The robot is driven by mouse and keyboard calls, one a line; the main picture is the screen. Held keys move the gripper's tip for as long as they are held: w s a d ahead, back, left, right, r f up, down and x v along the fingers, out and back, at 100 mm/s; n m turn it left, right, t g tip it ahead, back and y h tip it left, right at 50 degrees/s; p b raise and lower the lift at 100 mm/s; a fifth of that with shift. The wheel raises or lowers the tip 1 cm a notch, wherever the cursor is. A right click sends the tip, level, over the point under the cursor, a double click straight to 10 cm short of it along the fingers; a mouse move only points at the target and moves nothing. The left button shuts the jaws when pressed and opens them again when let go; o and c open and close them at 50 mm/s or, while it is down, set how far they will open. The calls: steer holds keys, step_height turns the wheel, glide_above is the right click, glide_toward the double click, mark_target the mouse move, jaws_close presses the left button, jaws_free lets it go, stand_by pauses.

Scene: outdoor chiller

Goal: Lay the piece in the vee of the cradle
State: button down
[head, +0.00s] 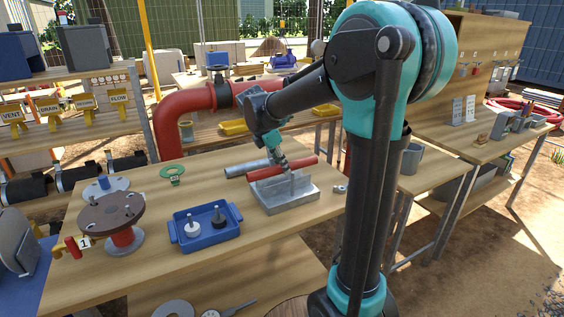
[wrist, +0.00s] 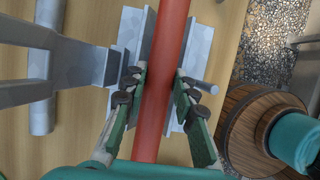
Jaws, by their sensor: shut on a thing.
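The piece is a red rod (head: 282,167), held in my gripper (head: 281,162). In the wrist view the fingers of my gripper (wrist: 160,90) are shut on both sides of the red rod (wrist: 166,65). The grey metal cradle (head: 288,197) stands on the wooden table, its vee plates upright. The rod is over the cradle, roughly along the vee; in the wrist view the cradle's plates (wrist: 129,38) show on either side of it. The rod appears above the plates in the head view. Whether it touches the vee is hidden.
A grey pipe (head: 246,168) lies on the table just behind the cradle. A blue tray (head: 206,238) with two small knobbed parts is left of it. A brown flange (head: 111,213) stands further left, with a green ring (head: 172,171) behind. A small nut (head: 340,189) lies right.

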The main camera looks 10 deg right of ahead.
steer(key=c, duration=1.1)
jaws_free()
steer(key=shift+c, duration=0.2)
steer(key=shift+o, duration=0.2)
steer(key=o, duration=0.5)
steer(key=shift+c, duration=0.2)
steer(key=shift+v, duration=3.5)
steer(key=shift+r, duration=0.15)
